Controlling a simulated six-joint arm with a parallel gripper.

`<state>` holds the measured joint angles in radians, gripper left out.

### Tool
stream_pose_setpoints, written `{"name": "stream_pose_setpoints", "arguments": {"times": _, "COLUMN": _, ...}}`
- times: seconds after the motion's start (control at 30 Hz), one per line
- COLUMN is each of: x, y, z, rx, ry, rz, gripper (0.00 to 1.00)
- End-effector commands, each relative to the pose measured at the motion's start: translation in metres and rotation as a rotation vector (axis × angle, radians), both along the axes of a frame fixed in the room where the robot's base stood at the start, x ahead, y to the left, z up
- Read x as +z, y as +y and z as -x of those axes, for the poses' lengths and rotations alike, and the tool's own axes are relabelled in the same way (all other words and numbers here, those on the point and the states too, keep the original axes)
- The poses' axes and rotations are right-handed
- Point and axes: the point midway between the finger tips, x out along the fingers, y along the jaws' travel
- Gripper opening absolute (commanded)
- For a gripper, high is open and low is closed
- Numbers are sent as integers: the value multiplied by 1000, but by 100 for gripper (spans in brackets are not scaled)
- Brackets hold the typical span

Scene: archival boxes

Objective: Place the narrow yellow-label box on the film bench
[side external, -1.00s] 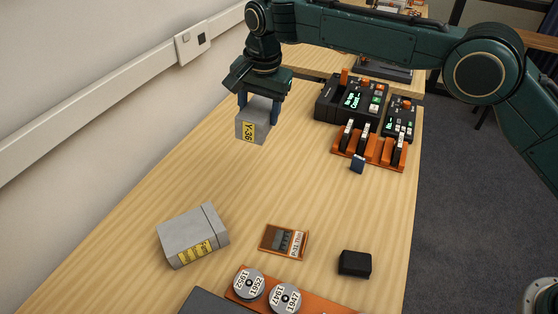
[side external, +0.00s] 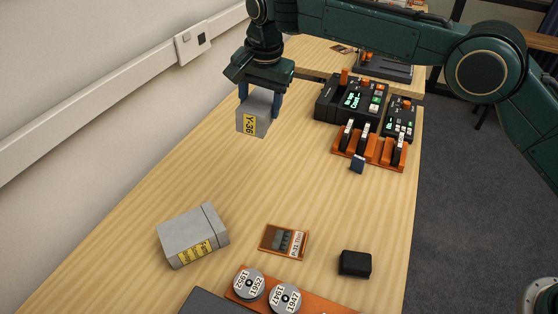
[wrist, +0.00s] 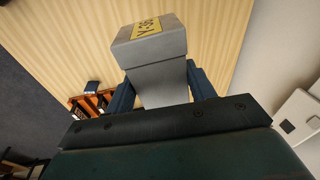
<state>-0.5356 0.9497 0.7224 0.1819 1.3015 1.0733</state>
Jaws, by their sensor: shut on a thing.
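A narrow grey box (side external: 254,114) with a yellow label reading Y-36 is held above the wooden bench, near the wall. My gripper (side external: 259,100) is shut on it, one blue finger on each side. The wrist view shows the box (wrist: 158,75) between the fingers of my gripper (wrist: 157,88), its yellow label at the top of the picture. A wider grey box (side external: 190,238) with a yellow label lies on the bench at the lower left. Which surface is the film bench is not marked; a second wooden surface (side external: 318,62) shows at the back.
Black devices with lit screens (side external: 350,100) and an orange rack (side external: 370,150) stand at the right. A framed card (side external: 284,241), a black block (side external: 355,263) and labelled reels (side external: 285,297) lie in front. The bench's middle is clear. A wall with a rail bounds the left.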

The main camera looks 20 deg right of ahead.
Motion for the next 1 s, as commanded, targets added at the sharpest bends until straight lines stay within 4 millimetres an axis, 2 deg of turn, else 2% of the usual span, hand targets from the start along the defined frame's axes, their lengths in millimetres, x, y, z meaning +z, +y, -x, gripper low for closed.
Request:
{"name": "stream_pose_setpoints", "arguments": {"times": 0.17, "x": 3, "y": -17, "z": -4, "rx": 15, "ry": -3, "rz": -1, "gripper": 16}}
{"name": "stream_pose_setpoints", "arguments": {"times": 0.27, "x": 3, "y": -34, "z": -7, "rx": 34, "ry": -2, "rz": -1, "gripper": 16}}
{"name": "stream_pose_setpoints", "arguments": {"times": 0.47, "x": 5, "y": -83, "z": -10, "rx": 87, "ry": -1, "rz": -1, "gripper": 16}}
{"name": "stream_pose_setpoints", "arguments": {"times": 0.67, "x": 4, "y": -136, "z": -5, "rx": 152, "ry": -1, "rz": -1, "gripper": 15}}
{"name": "stream_pose_setpoints", "arguments": {"times": 1.0, "x": 2, "y": -220, "z": 24, "rx": 261, "ry": -1, "rz": 0, "gripper": 15}}
